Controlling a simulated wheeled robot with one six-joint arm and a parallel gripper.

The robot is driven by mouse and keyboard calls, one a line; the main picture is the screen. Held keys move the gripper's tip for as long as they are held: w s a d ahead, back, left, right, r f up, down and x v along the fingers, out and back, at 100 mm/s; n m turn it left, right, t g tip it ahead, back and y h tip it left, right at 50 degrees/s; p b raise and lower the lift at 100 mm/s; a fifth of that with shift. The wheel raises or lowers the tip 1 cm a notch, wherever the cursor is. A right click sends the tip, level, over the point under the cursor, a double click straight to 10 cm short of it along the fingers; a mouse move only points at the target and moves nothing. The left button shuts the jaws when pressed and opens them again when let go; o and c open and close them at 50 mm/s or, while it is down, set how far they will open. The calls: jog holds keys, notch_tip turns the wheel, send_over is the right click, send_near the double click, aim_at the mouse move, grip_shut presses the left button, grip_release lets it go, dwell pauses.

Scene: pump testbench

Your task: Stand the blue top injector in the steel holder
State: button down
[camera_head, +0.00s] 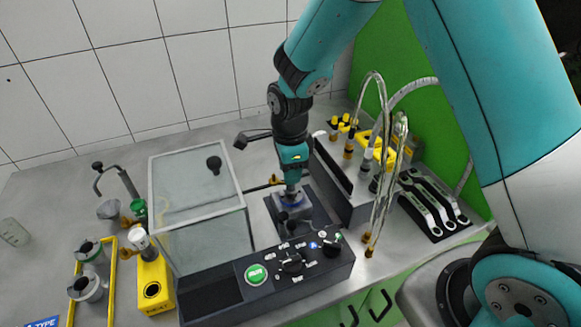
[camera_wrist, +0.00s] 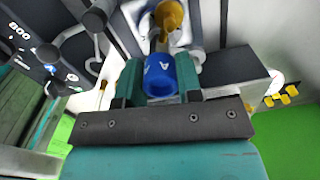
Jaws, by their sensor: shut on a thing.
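The blue top injector shows in the wrist view as a blue cap (camera_wrist: 160,78) with a white letter A and a brass-coloured end (camera_wrist: 168,15). My gripper (camera_wrist: 158,88) is shut on the blue cap, one finger on each side. In the head view my gripper (camera_head: 291,188) points down over the dark bench plate behind the control panel, with a little blue (camera_head: 289,204) at its tips. A pale metal part (camera_wrist: 184,40) lies beyond the injector in the wrist view. I cannot tell whether it is the steel holder, or whether the injector touches it.
A clear-walled box (camera_head: 200,220) stands left of my gripper, and a control panel (camera_head: 290,262) with a green button is in front. Looped clear tubes (camera_head: 385,170) and a dark tool tray (camera_head: 433,205) are at the right. A yellow block (camera_head: 155,287) stands at the left.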

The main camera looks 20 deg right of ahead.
jog(key=shift+f, duration=0.3)
jog(key=shift+f+b, duration=0.4)
jog(key=shift+f, duration=0.05)
dwell(0.6)
jog(key=c, duration=0.7)
grip_release()
jog(key=shift+r, duration=0.1)
notch_tip(320, 180, up, 7)
jog(key=p, duration=0.5)
jog(key=shift+p, duration=0.4)
